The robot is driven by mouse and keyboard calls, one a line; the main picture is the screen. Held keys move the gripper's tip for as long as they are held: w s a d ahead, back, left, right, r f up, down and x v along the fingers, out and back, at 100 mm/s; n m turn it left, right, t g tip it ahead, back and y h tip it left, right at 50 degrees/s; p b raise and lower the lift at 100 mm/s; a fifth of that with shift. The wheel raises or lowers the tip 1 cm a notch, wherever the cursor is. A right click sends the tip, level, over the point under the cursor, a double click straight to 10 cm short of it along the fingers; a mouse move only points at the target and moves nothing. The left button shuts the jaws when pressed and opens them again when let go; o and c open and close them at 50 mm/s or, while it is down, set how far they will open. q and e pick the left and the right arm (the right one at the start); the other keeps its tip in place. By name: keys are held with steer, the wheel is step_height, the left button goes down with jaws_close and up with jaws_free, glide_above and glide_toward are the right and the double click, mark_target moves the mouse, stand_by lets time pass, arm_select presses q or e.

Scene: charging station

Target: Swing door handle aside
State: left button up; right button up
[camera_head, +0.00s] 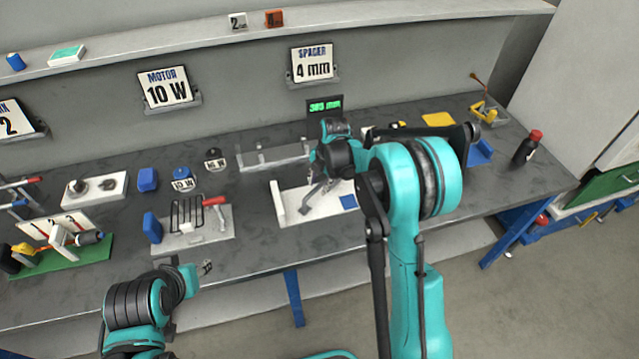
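I cannot clearly make out which part is the door handle. The arm's wrist hides the back of the plate. The fingers are small and dark, and I cannot tell whether they are open, shut or touching something. My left gripper (206,267) is over the table's front edge at the lower left, apart from the fixtures. Its finger gap is too small to read.
A fixture with a red-handled lever (213,201) and wire rack stands left of the white plate. A green display (324,106) stands behind. A dark bottle with a red cap (527,147) is at the right. The table's front strip (255,262) is clear.

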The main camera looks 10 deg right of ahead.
steer(key=shift+r, duration=0.1)
step_height(320, 180, up, 12)
steer(key=s+d, duration=0.1)
steer(key=s, duration=0.1)
steer(key=shift+d+f, duration=0.2)
stand_by(0.3)
steer(key=s+r+m+t, duration=0.1)
steer(key=s+r+m, duration=0.2)
steer(key=s+m, duration=0.45)
steer(key=s+r+m+t, duration=0.2)
steer(key=s+r+m, duration=0.2)
steer(key=s+m, duration=0.3)
steer(key=s+f+m+t+h, duration=0.1)
steer(key=s+f+m+t, duration=0.1)
steer(key=s+m, duration=0.8)
steer(key=shift+s+f+m, duration=0.35)
steer(key=shift+s+f, duration=0.45)
steer(key=shift+s, duration=0.2)
